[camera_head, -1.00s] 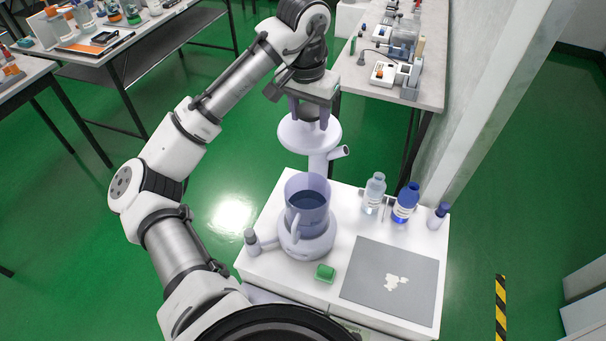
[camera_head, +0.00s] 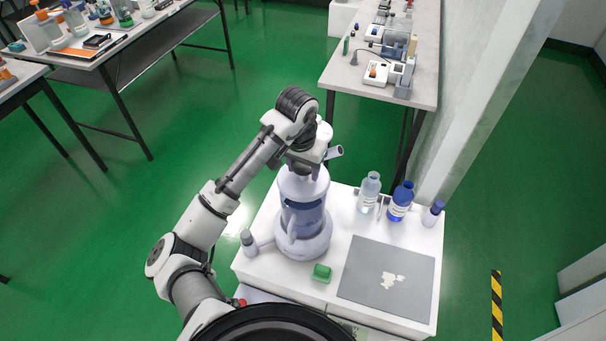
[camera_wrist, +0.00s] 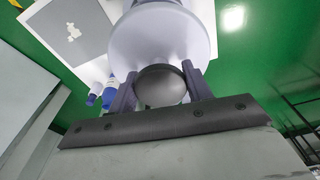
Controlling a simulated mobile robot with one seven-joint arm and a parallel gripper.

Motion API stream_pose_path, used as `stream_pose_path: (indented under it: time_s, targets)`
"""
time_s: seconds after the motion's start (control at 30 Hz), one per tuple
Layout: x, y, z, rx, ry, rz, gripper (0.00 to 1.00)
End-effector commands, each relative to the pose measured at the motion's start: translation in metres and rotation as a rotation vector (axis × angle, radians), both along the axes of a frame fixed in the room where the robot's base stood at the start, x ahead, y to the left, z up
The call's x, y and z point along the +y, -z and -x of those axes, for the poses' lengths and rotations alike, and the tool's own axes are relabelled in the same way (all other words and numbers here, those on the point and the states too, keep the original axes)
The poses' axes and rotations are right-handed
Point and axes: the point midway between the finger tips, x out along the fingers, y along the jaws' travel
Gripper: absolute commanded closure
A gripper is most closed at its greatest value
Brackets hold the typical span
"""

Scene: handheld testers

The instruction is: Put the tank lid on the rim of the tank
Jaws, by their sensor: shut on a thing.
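The tank lid (camera_head: 303,184) is a pale lavender disc at the top of the tank in the head view; whether it touches the rim all round cannot be told. My gripper (camera_wrist: 160,85) is shut on the lid's dark round knob, which shows between the fingers in the wrist view. The lid (camera_wrist: 150,42) fills the upper middle there. The tank (camera_head: 303,222) is a translucent lavender vessel with a handle and dark liquid, on a round base (camera_head: 303,245) on the white bench. Its rim is hidden under the lid and my gripper.
On the white bench (camera_head: 345,309) are a clear bottle (camera_head: 369,192), a blue bottle (camera_head: 400,202), a small capped vial (camera_head: 433,213), a green block (camera_head: 321,272) and a grey mat (camera_head: 388,284) with pale pieces. A grey-topped bench (camera_head: 350,75) with instruments stands behind.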

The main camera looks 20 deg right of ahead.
Motion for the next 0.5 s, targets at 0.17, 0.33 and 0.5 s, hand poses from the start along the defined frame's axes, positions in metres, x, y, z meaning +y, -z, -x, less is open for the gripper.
stream_pose_path:
  time_s: [0.17,0.33,0.5]
  targets:
    - [0.001,0.025,0.000,0.004,-0.002,0.000,0.74]
    - [0.000,0.032,0.000,0.000,0.000,0.000,0.74]
    - [0.000,0.032,0.000,0.000,0.000,0.000,0.74]
